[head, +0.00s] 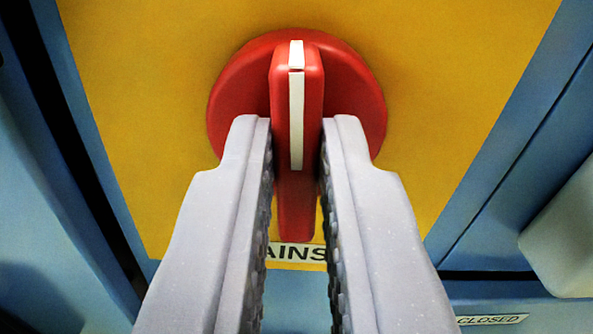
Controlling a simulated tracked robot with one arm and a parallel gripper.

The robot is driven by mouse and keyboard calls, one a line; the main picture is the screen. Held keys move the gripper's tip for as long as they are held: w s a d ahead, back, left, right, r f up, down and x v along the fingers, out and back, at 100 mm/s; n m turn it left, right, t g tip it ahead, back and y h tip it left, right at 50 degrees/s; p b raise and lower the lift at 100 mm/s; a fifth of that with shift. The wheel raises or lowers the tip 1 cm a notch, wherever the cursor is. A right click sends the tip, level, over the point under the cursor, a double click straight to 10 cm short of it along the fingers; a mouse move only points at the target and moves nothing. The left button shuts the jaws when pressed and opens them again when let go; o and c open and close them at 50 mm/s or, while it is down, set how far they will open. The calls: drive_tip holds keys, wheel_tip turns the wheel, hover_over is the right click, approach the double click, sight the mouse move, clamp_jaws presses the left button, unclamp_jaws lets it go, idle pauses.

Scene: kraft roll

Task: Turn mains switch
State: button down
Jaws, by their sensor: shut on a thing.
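The mains switch (311,92) is a red round knob with a raised red grip bar across it. A white stripe runs along the bar, which stands upright in the picture. The switch sits on a yellow plate (450,90). My gripper (297,150) has one grey finger on each side of the bar, and is shut on it. The fingers cover the lower left and lower right of the round base. A label below the bar reads "AINS"; the fingers hide the rest of it.
Blue cabinet panels (525,150) border the yellow plate on both sides. A pale block (565,235) juts out at the right. A label (491,319) reading "CLOSED" is at the lower right. A dark gap runs down the left.

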drive_tip(key=n+b, duration=0.2)
drive_tip(key=n, duration=0.2)
drive_tip(key=shift+a+f+n+b, duration=0.1)
drive_tip(key=shift+f+n+b, duration=0.2)
drive_tip(key=shift+b, duration=0.1)
drive_tip(key=shift+a+n+b, duration=0.1)
drive_tip(key=shift+n+b, duration=0.8)
drive_tip(key=shift+n, duration=0.6)
drive_tip(key=c, duration=1.5)
unclamp_jaws()
drive_tip(key=shift+o, duration=0.2)
drive_tip(key=shift+r, duration=0.1)
drive_tip(key=shift+s, duration=0.25)
drive_tip(key=s+p, duration=0.2)
drive_tip(key=s, duration=1.1)
drive_tip(key=shift+s, duration=0.15)
